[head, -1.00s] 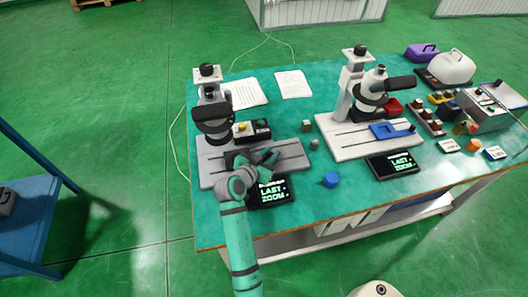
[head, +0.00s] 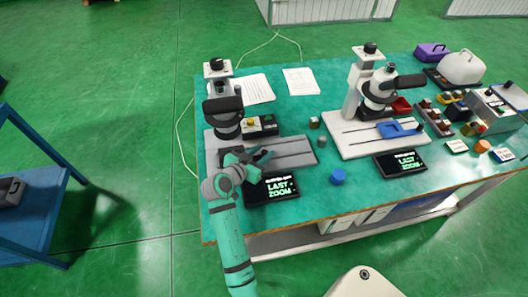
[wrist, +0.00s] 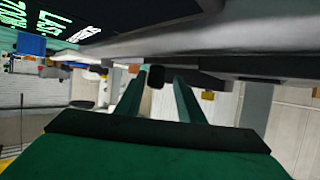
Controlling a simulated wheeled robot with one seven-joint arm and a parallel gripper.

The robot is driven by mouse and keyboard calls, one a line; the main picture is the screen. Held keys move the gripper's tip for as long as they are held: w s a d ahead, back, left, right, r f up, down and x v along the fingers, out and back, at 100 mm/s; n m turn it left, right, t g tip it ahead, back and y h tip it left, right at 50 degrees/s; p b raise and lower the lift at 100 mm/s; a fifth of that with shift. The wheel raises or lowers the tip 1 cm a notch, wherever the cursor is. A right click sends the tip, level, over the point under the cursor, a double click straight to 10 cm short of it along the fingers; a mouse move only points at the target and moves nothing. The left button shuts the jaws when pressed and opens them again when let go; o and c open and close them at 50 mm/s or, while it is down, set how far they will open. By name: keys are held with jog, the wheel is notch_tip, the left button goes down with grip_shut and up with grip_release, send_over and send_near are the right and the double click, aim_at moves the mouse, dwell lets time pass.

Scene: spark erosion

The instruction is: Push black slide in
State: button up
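The left microscope stand (head: 225,110) rises from a grey slotted base plate (head: 292,152) in the head view. My gripper (head: 258,154) is low over the front of this plate, just behind the dark tablet (head: 270,189). In the wrist view its two green fingers (wrist: 158,88) are apart. A small black block (wrist: 156,77) shows between the fingertips, with gaps on both sides. It may be part of the black slide, but I cannot tell. In the head view the slide cannot be told apart from my gripper's dark parts.
The right microscope base (head: 350,140) carries a blue slide (head: 398,129). A button box (head: 256,126) stands behind my gripper. The green tabletop (head: 320,205) is clear in front.

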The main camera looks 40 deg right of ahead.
jog(key=shift+s+d, duration=0.1)
jog(key=shift+d, duration=0.05)
jog(key=v, duration=1)
jog(key=shift+s+a+r, duration=0.1)
jog(key=shift+a, duration=0.3)
